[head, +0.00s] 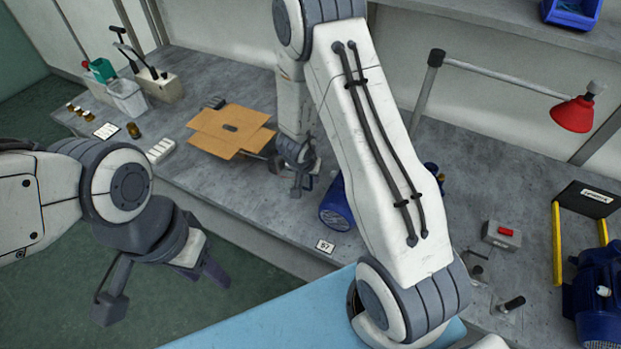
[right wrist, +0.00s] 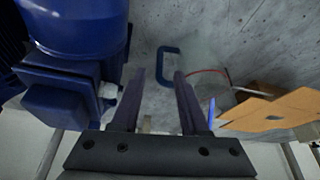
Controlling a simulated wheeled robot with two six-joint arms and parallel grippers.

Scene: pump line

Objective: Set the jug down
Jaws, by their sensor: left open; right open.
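In the right wrist view a dark blue loop (right wrist: 170,66), shaped like a handle, is just beyond my right gripper (right wrist: 159,76). A thin red curved line and a small blue upright piece (right wrist: 212,112) are to its right. I take these as parts of the jug, but its body does not show clearly. The right gripper is open, with bare space between its fingers. In the head view my right gripper (head: 297,182) is low over the bench beside the cardboard, and its arm hides much around it. My left gripper (head: 164,290) is open and empty, in front of the bench.
A flattened cardboard box (head: 215,136) lies left of the right gripper. A blue motor (head: 338,207) lies close on its right, and fills the left of the wrist view (right wrist: 75,30). A card marked 57 (head: 325,246) is near the bench edge. A red lamp (head: 573,114) stands right.

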